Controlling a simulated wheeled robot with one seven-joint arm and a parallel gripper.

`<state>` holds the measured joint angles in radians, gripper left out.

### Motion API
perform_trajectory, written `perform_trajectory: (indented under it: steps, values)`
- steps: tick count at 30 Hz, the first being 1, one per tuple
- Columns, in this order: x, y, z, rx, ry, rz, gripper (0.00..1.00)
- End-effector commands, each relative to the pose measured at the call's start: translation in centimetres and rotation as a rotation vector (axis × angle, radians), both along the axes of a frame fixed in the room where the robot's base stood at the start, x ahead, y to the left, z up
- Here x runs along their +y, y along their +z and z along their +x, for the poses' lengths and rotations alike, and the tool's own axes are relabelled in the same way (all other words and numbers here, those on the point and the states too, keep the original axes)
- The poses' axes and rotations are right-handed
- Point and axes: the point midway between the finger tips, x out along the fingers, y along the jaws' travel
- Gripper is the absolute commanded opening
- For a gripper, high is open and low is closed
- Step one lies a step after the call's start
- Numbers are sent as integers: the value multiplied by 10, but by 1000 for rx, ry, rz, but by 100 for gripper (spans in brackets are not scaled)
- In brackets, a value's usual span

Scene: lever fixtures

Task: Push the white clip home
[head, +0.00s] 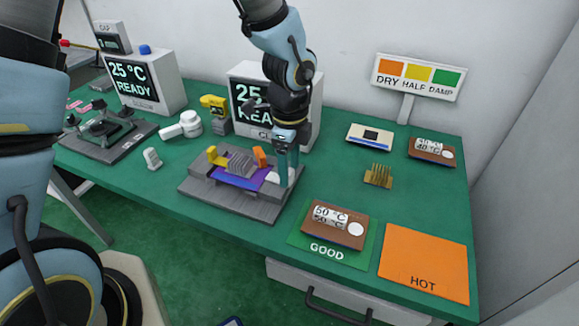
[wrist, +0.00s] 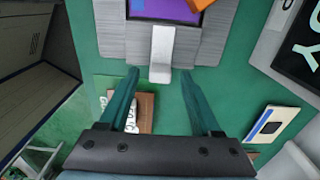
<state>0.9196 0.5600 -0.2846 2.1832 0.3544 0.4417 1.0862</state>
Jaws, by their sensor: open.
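The white clip (wrist: 162,50) is a pale upright-looking tab at the near edge of the grey fixture (wrist: 200,45) in the wrist view. In the head view the clip (head: 272,177) shows only partly, beside my fingers, at the right end of the purple board (head: 238,178). My gripper (wrist: 159,72) is open, its two teal fingers spread on either side of the clip's near end, with nothing held. In the head view my gripper (head: 288,168) points down over the fixture's right end. I cannot tell whether the fingers touch the clip.
A yellow clip (head: 216,157) and an orange clip (head: 260,156) stand on the fixture. To the right lie a GOOD mat (head: 297,238) bearing a brown block, an orange HOT mat (head: 425,262) and a brass comb-like part (head: 378,176).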

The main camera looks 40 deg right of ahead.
Motion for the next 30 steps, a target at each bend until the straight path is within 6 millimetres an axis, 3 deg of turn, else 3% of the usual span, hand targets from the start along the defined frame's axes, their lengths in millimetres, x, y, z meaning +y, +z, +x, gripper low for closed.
perform_trajectory:
  steps: [11, 27, 30]
  values:
    - [0, -7, 0, -1, 0, -1, 65]
    - [0, -6, 0, 0, 0, 0, 5]
    - [0, -6, 0, 0, 0, 0, 0]
